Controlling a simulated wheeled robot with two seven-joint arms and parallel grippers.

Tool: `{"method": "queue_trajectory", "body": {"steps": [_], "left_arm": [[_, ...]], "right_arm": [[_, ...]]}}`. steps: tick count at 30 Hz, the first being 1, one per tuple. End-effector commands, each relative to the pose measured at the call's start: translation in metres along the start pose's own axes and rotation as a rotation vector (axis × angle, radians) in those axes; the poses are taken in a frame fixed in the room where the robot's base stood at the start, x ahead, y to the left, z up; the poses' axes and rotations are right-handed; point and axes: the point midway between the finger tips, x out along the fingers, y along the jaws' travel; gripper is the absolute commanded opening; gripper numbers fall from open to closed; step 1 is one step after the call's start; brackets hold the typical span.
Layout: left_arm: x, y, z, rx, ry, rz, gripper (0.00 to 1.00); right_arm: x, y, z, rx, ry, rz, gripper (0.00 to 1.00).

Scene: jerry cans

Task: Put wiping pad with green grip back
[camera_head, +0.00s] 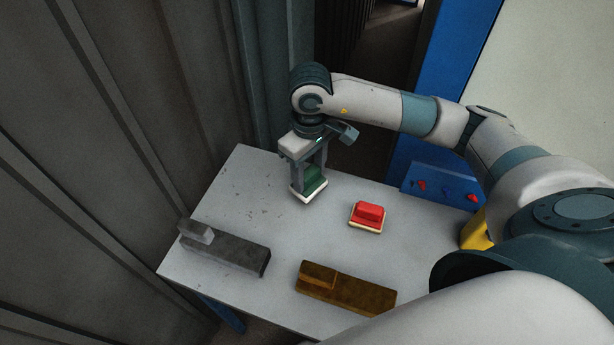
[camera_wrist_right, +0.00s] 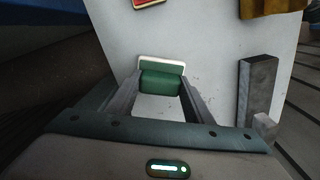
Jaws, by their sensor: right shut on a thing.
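The wiping pad with green grip (camera_head: 312,181) is at the far side of the grey table (camera_head: 240,200) in the head view. My right gripper (camera_head: 310,178) points down and is shut on its green grip. The pad's white base shows below the fingers; I cannot tell whether it touches the table. In the right wrist view the green grip (camera_wrist_right: 160,82) sits between the two fingers of the right gripper (camera_wrist_right: 160,90). My left gripper is not in view.
A wiping pad with red grip (camera_head: 368,214) lies to the right. A grey metal block (camera_head: 225,249) lies at the left and a rusty brown one (camera_head: 345,288) at the near edge. A blue panel with knobs (camera_head: 440,187) stands at the right. Corrugated walls (camera_head: 90,150) border the left.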

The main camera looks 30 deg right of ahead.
Motion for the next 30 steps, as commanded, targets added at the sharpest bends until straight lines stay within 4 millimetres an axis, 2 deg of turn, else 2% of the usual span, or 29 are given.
{"method": "queue_trajectory", "body": {"steps": [4, 16, 24, 30], "left_arm": [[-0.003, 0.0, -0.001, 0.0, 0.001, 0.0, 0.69], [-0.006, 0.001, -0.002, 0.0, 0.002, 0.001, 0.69], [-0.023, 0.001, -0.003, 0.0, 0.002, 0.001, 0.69], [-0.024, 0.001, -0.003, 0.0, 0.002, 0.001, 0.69]], "right_arm": [[0.004, 0.0, -0.007, -0.001, -0.001, 0.001, 0.16], [0.008, 0.0, -0.007, 0.0, -0.002, -0.001, 0.16], [0.035, 0.0, -0.006, 0.0, -0.004, -0.001, 0.16], [0.045, 0.0, -0.007, 0.0, 0.0, 0.001, 0.16]]}}
